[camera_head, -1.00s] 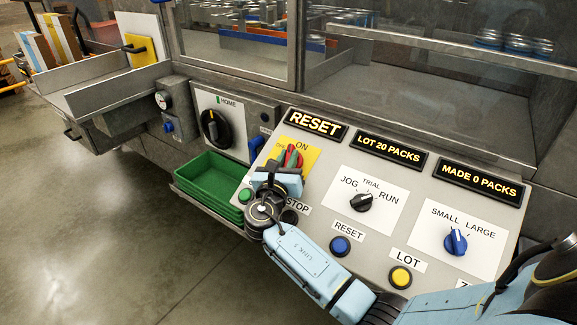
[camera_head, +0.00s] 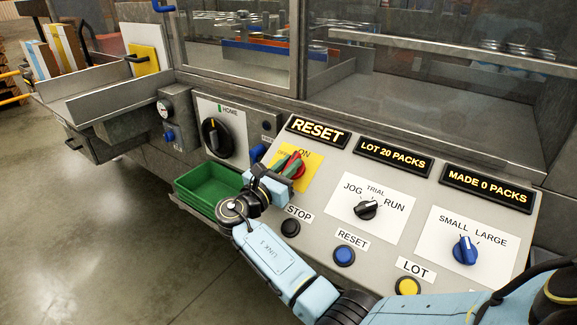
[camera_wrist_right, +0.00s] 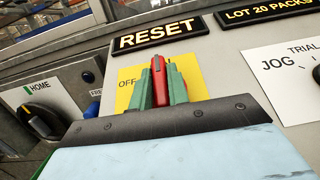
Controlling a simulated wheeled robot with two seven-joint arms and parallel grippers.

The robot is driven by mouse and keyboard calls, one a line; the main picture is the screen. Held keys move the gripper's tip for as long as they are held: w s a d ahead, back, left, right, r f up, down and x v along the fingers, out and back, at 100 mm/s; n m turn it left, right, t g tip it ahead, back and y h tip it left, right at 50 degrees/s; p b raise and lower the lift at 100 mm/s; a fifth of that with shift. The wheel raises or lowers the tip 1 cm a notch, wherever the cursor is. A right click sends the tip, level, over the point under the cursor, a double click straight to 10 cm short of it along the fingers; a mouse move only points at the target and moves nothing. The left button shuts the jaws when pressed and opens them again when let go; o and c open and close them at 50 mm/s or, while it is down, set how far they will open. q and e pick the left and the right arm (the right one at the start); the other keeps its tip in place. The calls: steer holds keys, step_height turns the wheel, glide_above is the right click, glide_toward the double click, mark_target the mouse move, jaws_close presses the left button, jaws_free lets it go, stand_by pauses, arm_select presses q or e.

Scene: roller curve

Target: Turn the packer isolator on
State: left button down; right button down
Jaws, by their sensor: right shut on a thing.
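The packer isolator is a red handle (camera_head: 296,168) on a yellow plate (camera_head: 315,164) at the left of the sloped panel, under the RESET sign. My right gripper (camera_head: 290,163) is shut on the red handle, a green fingertip on each side. In the right wrist view the handle (camera_wrist_right: 158,78) stands roughly upright between the fingertips (camera_wrist_right: 160,88), with OFF readable on the plate (camera_wrist_right: 124,97) to its left. ON shows above the handle in the head view. The fingers hide part of the handle and plate, so its exact setting is unclear. My left gripper is not in view.
Close by are the STOP button (camera_head: 290,228), blue RESET button (camera_head: 344,255) and black JOG/RUN knob (camera_head: 367,209). The HOME switch (camera_head: 215,136) is to the left. A green tray (camera_head: 208,187) sits below the panel's left edge.

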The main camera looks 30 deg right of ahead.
steer(key=c, duration=1.4)
jaws_free()
steer(key=shift+o, duration=0.2)
